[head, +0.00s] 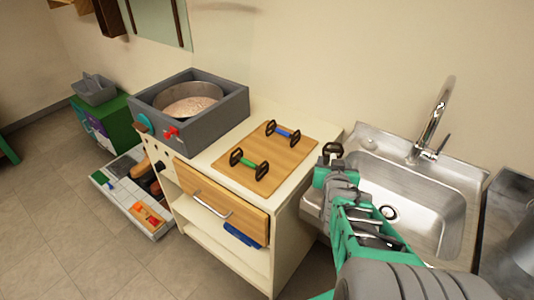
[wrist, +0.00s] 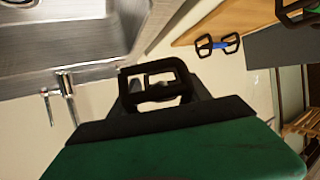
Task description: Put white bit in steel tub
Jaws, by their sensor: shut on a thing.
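My gripper (head: 335,173) is shut on a bit, raised near the left edge of the steel tub (head: 440,206), a sink basin with a drain. One black ring of the bit (head: 333,150) shows beyond the jaws. In the wrist view, the black rings of the bit (wrist: 153,98) show end-on just beyond my gripper (wrist: 160,118). The jaws hide most of its bar, so I cannot clearly tell its colour. The tub also shows at upper left in the wrist view (wrist: 70,35).
A green bit (head: 249,167) and a blue bit (head: 284,134) lie on a wooden board (head: 235,180) on the cabinet left of the tub. A grey box (head: 215,125) with a round pan stands behind it. A tall faucet (head: 435,117) rises at the tub's back.

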